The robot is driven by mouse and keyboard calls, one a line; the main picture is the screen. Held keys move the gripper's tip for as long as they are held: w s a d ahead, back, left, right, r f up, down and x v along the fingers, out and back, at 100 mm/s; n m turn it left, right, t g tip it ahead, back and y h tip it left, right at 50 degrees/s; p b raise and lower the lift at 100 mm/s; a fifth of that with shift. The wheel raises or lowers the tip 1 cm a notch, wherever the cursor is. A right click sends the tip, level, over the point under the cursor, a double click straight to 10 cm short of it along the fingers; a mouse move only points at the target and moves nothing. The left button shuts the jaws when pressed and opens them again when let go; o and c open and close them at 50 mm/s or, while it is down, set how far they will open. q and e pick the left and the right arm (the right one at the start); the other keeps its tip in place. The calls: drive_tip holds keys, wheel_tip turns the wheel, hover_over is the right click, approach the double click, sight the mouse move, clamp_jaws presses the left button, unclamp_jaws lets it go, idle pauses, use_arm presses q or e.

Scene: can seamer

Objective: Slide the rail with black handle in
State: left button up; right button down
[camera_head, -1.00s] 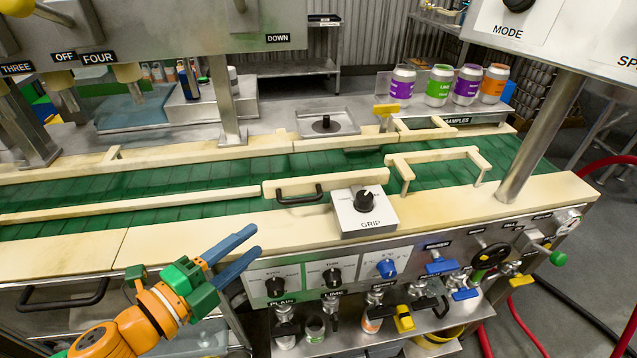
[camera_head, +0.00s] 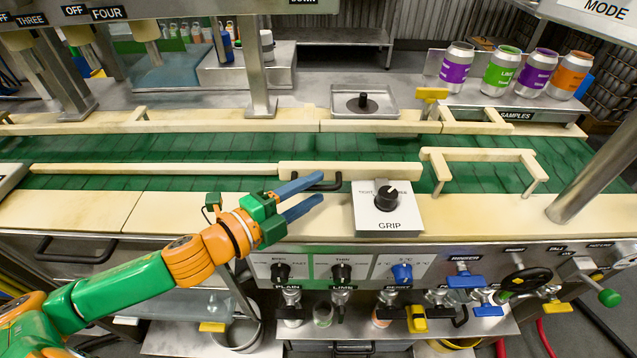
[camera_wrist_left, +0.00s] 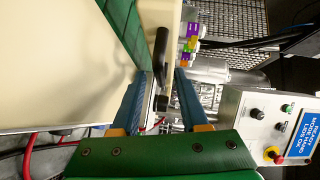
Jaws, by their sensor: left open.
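The rail (camera_head: 375,171) is a pale beige bar along the near side of the green conveyor. Its black handle (camera_head: 330,186) sticks out from its near face. My left gripper (camera_head: 312,190) is open, with its blue fingertips at the left part of the handle. In the left wrist view, the handle (camera_wrist_left: 162,55) runs lengthwise and its near end lies between the two open fingers (camera_wrist_left: 164,74). I cannot tell whether a finger touches it. The fingers partly hide the handle in the head view. My right gripper is not in view.
The GRIP knob box (camera_head: 388,207) stands just right of the handle. A fixed beige guide bracket (camera_head: 478,156) is further right. The green conveyor (camera_head: 150,182) runs behind. Dials and taps line the front panel (camera_head: 345,268) below. Sample cans (camera_head: 500,72) stand at the back right.

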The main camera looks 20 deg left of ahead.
use_arm(q)
drive_tip(key=shift+x, duration=1.05)
clamp_jaws()
idle(0.7)
